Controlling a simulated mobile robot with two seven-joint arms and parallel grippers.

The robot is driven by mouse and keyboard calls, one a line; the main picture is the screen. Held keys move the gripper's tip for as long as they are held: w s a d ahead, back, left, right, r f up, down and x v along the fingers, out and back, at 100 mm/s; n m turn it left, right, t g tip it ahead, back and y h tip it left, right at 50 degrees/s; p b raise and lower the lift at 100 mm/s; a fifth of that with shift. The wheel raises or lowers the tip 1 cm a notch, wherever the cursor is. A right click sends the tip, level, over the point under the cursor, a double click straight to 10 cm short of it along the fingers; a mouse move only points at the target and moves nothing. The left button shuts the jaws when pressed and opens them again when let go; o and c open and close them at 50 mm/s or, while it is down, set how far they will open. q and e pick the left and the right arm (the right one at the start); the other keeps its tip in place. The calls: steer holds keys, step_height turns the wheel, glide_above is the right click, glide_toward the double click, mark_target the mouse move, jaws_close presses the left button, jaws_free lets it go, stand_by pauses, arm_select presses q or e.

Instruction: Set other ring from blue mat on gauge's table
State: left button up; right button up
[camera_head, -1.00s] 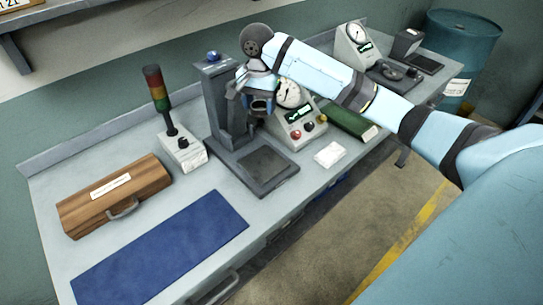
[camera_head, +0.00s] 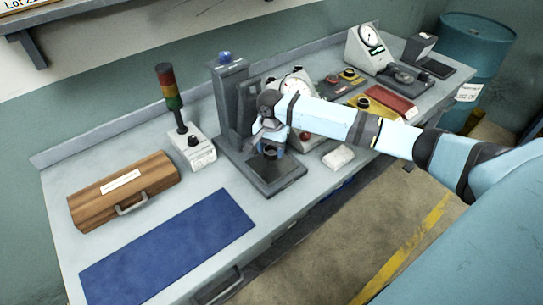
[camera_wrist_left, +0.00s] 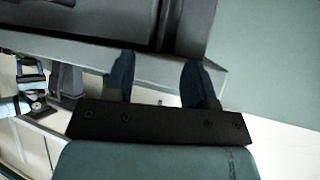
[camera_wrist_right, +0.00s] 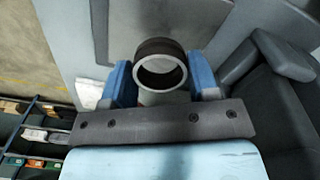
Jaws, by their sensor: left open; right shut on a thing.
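My right gripper (camera_head: 268,148) is shut on a dark ring (camera_head: 270,153), low over the dark square plate (camera_head: 262,182) of a grey column machine (camera_head: 231,98). In the right wrist view the ring (camera_wrist_right: 160,66) has a pale rim and lies between the blue fingers; I cannot tell whether it touches the plate. The blue mat (camera_head: 168,250) is bare. At the back right a dial gauge (camera_head: 369,38) stands by a dark fixture with a round part (camera_head: 403,78). My left gripper (camera_wrist_left: 160,85) is open and empty, outside the head view.
A wooden case (camera_head: 124,190) and a signal tower (camera_head: 188,140) stand left of the machine. A second dial box (camera_head: 298,85) stands partly behind my right arm.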

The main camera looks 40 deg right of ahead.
mark_target(272, 163)
step_height(272, 163, down, 4)
steer(key=shift+r, duration=0.15)
steer(key=o, duration=1)
step_height(272, 163, up, 12)
steer(key=shift+r, duration=0.1)
steer(key=shift+a, duration=0.1)
stand_by(0.3)
